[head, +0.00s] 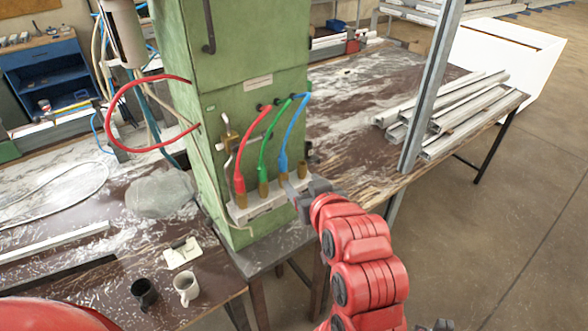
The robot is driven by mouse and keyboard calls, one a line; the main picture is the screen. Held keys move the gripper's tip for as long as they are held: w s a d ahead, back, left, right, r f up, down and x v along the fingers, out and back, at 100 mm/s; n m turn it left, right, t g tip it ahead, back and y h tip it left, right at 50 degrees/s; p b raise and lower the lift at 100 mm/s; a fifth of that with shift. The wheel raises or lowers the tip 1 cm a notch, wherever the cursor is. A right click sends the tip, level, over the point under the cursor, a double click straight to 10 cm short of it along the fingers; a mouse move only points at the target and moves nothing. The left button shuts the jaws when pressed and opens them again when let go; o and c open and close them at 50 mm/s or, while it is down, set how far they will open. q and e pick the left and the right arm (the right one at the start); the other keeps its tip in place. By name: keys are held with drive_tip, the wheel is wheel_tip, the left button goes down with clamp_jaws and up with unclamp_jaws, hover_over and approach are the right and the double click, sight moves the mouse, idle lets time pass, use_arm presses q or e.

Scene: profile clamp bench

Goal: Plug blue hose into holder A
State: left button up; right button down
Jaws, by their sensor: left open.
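The blue hose (294,128) hangs from a port on the green cabinet, and its blue end (283,162) points down at the white holder rack (262,207). I cannot tell whether that end is seated. The red hose (254,138) and green hose (272,131) end at brass holders to its left. Another brass holder (302,169) stands to its right with no hose in it. I see no letter marking holder A. My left gripper (295,191) is open beside the rack's right end, just below the blue end. My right gripper (440,325) barely shows at the bottom edge.
The green cabinet (255,50) stands behind the rack. A metal post (430,90) rises at right, near stacked profiles (455,118) on the bench. A black mug (144,293) and a white mug (187,288) stand at lower left. A red hose loop (110,110) sticks out left.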

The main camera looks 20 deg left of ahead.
sight(284, 160)
use_arm(q)
drive_tip(key=p+x, duration=0.5)
drive_tip(key=x, duration=0.9)
drive_tip(key=shift+w+a, duration=0.2)
drive_tip(key=shift+a, duration=0.05)
drive_tip(key=shift+w+a+f, duration=0.15)
drive_tip(key=shift+w+f, duration=0.05)
drive_tip(key=shift+w, duration=0.05)
drive_tip(key=shift+c, duration=0.2)
clamp_jaws()
drive_tip(key=c, duration=0.8)
unclamp_jaws()
clamp_jaws()
drive_tip(key=shift+w+r, duration=0.1)
drive_tip(key=shift+r, duration=0.35)
drive_tip(key=shift+r, duration=0.15)
